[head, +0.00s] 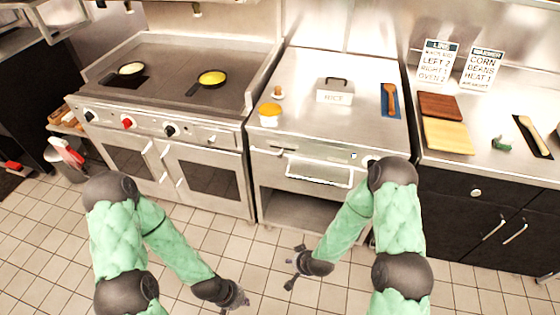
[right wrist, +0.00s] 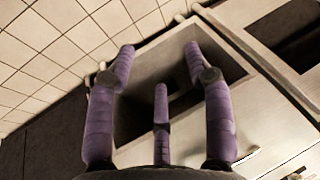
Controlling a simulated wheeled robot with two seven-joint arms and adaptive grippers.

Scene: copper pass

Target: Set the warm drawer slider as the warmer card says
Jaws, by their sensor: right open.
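The warmer card (head: 483,70) stands at the back of the right counter. Its readable lines say CORN, BEANS, HEAT 1; the smaller bottom line is too blurred to read. The warm drawer (head: 268,167) is in the front of the middle steel unit, with a pale handle panel (head: 318,173). A small slot-like fitting (head: 283,150) is on the front's upper left; I cannot tell the slider's setting. My right gripper (head: 297,268) is open and empty, low in front of the unit. My left gripper (head: 236,298) is lower left of it, its fingers too small to judge.
A stove (head: 175,105) with two pans is at left. An open shelf (head: 305,208) lies under the drawer. The tiled floor ahead is clear.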

